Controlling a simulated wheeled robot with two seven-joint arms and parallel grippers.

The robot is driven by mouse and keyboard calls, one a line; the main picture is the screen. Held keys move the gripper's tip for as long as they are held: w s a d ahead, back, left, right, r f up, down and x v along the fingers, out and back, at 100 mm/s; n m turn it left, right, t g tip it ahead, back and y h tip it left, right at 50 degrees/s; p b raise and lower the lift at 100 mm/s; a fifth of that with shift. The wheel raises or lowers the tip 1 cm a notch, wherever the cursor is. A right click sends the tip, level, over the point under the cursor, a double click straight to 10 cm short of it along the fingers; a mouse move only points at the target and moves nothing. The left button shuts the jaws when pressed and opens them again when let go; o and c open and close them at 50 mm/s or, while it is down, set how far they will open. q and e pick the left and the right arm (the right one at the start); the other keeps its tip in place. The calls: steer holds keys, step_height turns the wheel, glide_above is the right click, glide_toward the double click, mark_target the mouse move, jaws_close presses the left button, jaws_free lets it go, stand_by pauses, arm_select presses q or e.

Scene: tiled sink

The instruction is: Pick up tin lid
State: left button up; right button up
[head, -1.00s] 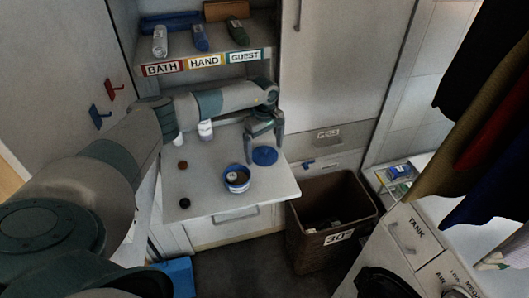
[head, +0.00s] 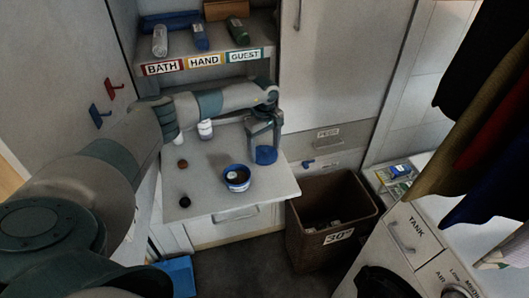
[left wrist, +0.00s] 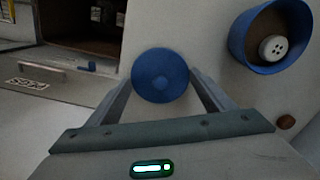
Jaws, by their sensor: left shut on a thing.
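The tin lid (head: 265,155) is a round blue disc at the right part of the pull-out shelf in the head view. My left gripper (head: 264,146) is shut on it, with one finger at each side. In the left wrist view the lid (left wrist: 160,75) sits between the two fingertips and seems tilted up, facing the camera. Whether it is clear of the shelf I cannot tell. The blue tin (head: 237,179) stands open on the shelf to the lid's lower left; in the left wrist view the tin (left wrist: 270,37) holds a pale button. My right gripper is not in view.
The pull-out shelf (head: 215,205) also bears a white bottle (head: 205,130), a brown cap (head: 183,163) and a black cap (head: 184,202). A brown bin (head: 331,215) stands right of the shelf. A labelled towel shelf (head: 205,63) is behind.

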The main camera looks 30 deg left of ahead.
mark_target(266, 149)
arm_select(q)
steer(key=shift+r+b, duration=0.7)
steer(key=shift+r, duration=0.1)
steer(key=shift+w+d+r+b, duration=0.15)
steer(key=shift+r+b, duration=0.25)
steer(key=shift+r, duration=0.25)
steer(key=shift+s+d+r+b, duration=0.1)
steer(key=shift+r+b, duration=0.3)
steer(key=shift+r, duration=0.2)
steer(key=w+d+r+b, duration=0.1)
steer(key=d+r+b, duration=0.3)
steer(key=d+r, duration=0.3)
steer(key=shift+w+d, duration=0.15)
steer(key=shift+d, duration=1.9)
